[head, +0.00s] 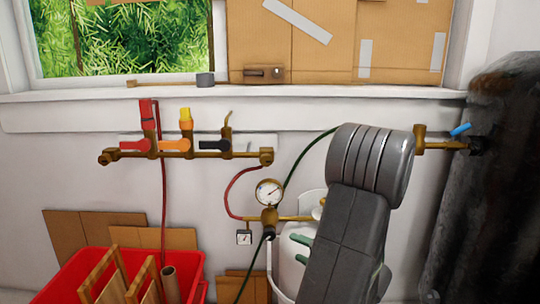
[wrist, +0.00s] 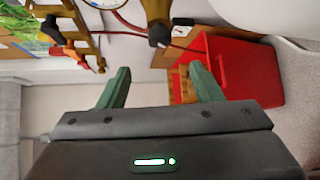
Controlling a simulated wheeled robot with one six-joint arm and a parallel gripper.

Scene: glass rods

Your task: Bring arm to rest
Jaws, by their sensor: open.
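My arm (head: 350,230) rises in front of the wall at the right of the head view and hides part of what is behind it. My gripper (wrist: 162,78) shows in the wrist view with its two green fingers wide apart and nothing between them. In the head view its green fingertips (head: 304,250) show beside the arm, in front of a white tank (head: 290,270). The fingers touch nothing that I can make out.
A brass manifold (head: 185,152) with red, orange and black handles is on the wall. A pressure gauge (head: 269,192) with hoses sits below it. A red crate (head: 75,272) holding wooden pieces stands lower left; it also shows in the wrist view (wrist: 235,70). A dark cylinder (head: 480,180) stands right.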

